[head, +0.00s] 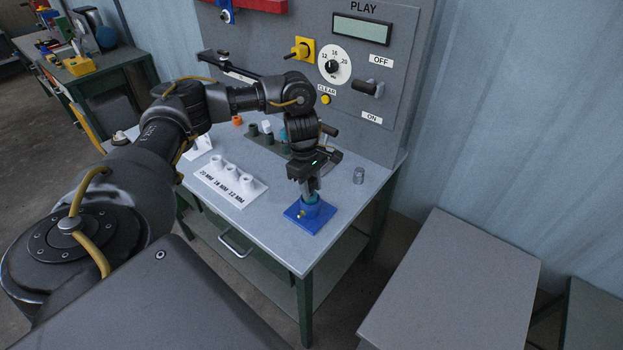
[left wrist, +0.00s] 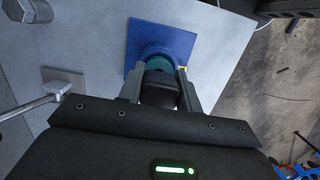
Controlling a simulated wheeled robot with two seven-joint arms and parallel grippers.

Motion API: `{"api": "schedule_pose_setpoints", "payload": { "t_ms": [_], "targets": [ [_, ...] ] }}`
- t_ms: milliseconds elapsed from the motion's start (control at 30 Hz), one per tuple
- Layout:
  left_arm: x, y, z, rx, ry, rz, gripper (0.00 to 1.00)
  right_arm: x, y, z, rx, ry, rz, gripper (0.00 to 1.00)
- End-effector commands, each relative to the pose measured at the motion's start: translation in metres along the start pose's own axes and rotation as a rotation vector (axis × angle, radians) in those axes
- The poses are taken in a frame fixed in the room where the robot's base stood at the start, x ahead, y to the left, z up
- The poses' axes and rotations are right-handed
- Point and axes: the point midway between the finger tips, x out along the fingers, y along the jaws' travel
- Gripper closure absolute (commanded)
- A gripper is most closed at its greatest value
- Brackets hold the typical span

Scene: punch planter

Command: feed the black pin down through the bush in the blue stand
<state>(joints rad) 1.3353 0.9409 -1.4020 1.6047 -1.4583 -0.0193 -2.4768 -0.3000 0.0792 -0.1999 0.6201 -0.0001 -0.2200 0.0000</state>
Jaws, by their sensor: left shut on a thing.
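The blue stand (head: 298,216) sits on the grey table near its front right edge. It also shows in the left wrist view (left wrist: 136,40), with a teal bush (left wrist: 159,62) standing in its middle. My left gripper (head: 312,188) points down right above the stand. In the left wrist view its two fingers are shut on the black pin (left wrist: 159,90), whose dark body lies in line with the bush. The pin's lower end is hidden, so I cannot tell whether it is inside the bush. My right gripper is in neither view.
A white holder (head: 230,182) with several sockets lies left of the stand. A grey control panel (head: 350,80) with knobs rises behind the table. A bare grey table (head: 455,285) stands apart at right.

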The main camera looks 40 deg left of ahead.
Motion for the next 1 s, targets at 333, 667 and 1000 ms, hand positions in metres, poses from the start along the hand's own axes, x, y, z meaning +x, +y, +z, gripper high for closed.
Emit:
{"api": "schedule_pose_setpoints", "payload": {
  "t_ms": [333,667,1000],
  "targets": [
    [0.004,0.0,0.0,0.0,0.0,0.0,0.41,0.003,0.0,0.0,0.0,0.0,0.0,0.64],
    [0.001,0.0,-0.001,0.0,0.0,0.001,0.4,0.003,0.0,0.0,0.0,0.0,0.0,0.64],
    [-0.051,0.002,-0.001,0.001,0.001,0.006,0.4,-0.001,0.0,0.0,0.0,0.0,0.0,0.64]
  ]
}}
